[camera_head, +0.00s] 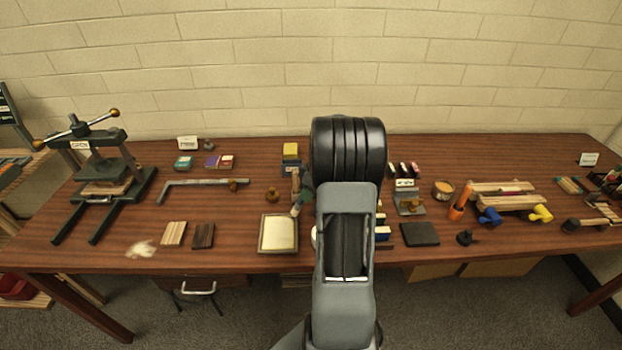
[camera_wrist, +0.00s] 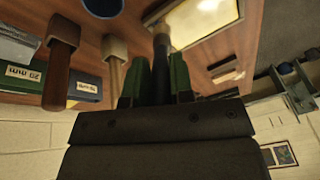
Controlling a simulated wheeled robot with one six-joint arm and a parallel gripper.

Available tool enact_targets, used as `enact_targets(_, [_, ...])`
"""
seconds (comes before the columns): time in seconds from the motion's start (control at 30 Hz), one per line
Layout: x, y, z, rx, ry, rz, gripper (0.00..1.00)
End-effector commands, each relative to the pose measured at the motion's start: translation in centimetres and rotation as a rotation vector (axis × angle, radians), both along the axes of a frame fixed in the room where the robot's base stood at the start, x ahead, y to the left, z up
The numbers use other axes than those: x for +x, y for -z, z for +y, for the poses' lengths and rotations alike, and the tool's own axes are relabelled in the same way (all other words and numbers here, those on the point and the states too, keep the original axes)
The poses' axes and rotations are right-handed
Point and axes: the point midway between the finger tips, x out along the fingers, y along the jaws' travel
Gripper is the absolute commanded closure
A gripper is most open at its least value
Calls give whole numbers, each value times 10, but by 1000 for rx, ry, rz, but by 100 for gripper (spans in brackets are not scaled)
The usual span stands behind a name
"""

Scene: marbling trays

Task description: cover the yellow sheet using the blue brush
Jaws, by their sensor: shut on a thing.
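A shallow framed tray (camera_head: 262,246) lies near the front of the bench and holds a pale yellow sheet (camera_head: 279,233). Part of the sheet also shows at the top of the wrist view (camera_wrist: 193,25). My gripper (camera_wrist: 160,82) is shut on a slim dark handle (camera_wrist: 161,48) between its green finger pads. The handle points toward the tray's edge in that view. No blue shows on the held tool, so I cannot tell its colour. In the head view my arm hides most of my gripper, just right of and behind the tray.
Two wooden-handled tools (camera_wrist: 62,62) stand close beside my gripper, near labelled blocks (camera_wrist: 22,73). A blue round thing (camera_wrist: 104,5) is at the top edge. A press (camera_head: 100,178) stands at left. Blue (camera_head: 490,216) and yellow (camera_head: 540,213) tools lie at right.

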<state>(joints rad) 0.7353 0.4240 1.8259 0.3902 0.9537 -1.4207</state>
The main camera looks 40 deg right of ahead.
Motion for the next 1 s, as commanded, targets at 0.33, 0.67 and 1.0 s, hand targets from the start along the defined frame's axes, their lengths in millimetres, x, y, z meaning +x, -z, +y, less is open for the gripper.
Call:
enact_targets(0.33, [4,-33,8,2,-18,3,100])
enact_targets(0.67, [5,-59,10,3,-22,3,100])
enact_targets(1.0, [5,-59,10,3,-22,3,100])
